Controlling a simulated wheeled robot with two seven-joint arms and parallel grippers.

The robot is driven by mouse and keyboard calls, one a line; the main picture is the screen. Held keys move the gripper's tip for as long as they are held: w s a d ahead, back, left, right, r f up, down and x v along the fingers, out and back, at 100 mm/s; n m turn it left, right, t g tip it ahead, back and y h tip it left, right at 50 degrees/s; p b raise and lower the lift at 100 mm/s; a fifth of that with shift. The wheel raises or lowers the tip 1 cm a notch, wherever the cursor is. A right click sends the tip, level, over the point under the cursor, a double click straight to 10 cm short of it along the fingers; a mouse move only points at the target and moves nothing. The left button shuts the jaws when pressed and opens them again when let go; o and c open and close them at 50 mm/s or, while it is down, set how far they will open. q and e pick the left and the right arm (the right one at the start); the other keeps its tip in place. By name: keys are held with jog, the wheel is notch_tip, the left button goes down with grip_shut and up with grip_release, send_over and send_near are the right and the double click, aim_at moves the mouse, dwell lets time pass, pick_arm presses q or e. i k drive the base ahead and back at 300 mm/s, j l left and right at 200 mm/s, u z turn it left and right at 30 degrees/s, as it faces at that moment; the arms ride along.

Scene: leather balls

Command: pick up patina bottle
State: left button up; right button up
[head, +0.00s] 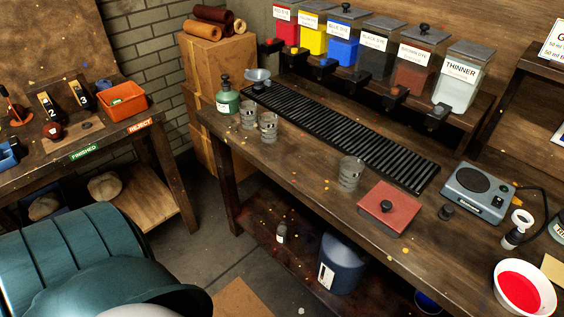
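A green pump bottle (227,97) with a dark pump top and a pale label stands upright at the far left end of the main workbench. A small clear bottle (281,233) with a dark cap and a pale label stands upright on the shelf below the bench. I cannot read either label, so I cannot tell which is the patina bottle. Neither of my grippers is in view.
Several clear measuring cups (350,173) stand on the bench, some close beside the green bottle. A metal funnel (258,77) is just behind it. A black ribbed drip tray (340,135) lies under the dye dispensers (343,40). A blue jug (341,265) stands on the lower shelf.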

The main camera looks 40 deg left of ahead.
aim_at(281, 228)
jog(key=i+u, duration=0.1)
jog(key=i, duration=0.4)
jog(key=u, duration=1.45)
